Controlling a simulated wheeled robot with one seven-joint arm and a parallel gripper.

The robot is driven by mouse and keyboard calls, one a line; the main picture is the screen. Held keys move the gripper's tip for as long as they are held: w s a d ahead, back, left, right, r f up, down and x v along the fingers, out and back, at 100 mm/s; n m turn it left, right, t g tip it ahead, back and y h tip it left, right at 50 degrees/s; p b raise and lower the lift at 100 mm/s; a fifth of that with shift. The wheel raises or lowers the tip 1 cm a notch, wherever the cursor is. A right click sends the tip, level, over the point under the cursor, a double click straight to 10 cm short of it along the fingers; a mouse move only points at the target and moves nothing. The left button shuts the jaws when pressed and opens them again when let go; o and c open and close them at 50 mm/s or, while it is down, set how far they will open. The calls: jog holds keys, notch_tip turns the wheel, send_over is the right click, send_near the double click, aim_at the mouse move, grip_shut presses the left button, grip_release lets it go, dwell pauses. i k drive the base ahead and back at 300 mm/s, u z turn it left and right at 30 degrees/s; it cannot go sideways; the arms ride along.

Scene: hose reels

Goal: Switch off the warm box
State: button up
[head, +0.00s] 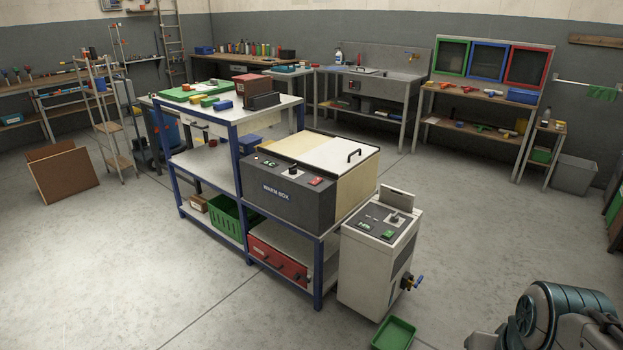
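The warm box (286,201) stands on the near end of a blue-framed bench. It has a dark front with the label "WARM BOX" and a pale lid with a black handle (354,154). Its sloping top panel carries a small display (266,162) with greenish marks, a knob (292,170) and a red switch (316,182). I cannot tell which way the switch is set. The lid is down. Part of my arm shows at the bottom right, well apart from the box. My gripper's fingers are not seen.
A white floor unit (373,268) with its own knob, green switch and blue-handled tap stands right of the bench. A green tray (394,333) lies on the floor before it. The bench (318,284) holds a green crate (232,217) and red toolbox (278,257) below.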

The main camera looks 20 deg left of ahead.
aim_at(317, 180)
jog(key=u, duration=1)
jog(key=i, duration=2.7)
jog(key=u, duration=0.05)
